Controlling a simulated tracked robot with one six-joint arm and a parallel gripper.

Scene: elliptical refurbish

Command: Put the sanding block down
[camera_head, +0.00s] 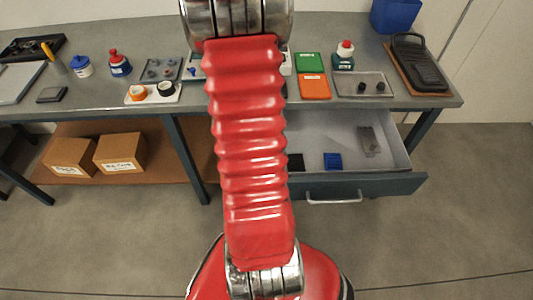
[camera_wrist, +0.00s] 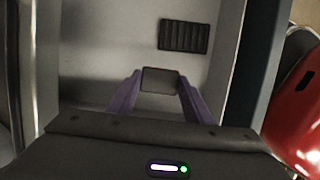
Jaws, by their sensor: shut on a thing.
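In the wrist view my gripper (camera_wrist: 159,84) has its two purple fingers closed on a small dark block, the sanding block (camera_wrist: 160,80). It holds the block over the light grey floor of the open drawer (camera_wrist: 95,50). I cannot tell whether the block touches the floor. The drawer also shows in the head view (camera_head: 401,159), pulled out under the bench. There my red arm hides the gripper and the held block.
A dark ribbed piece (camera_wrist: 184,36) lies in the drawer beyond the block. The head view shows a blue block (camera_head: 332,161) and a grey piece (camera_head: 370,142) in the drawer. The bench top (camera_head: 205,118) holds several bottles and trays. Cardboard boxes (camera_head: 119,153) stand below.

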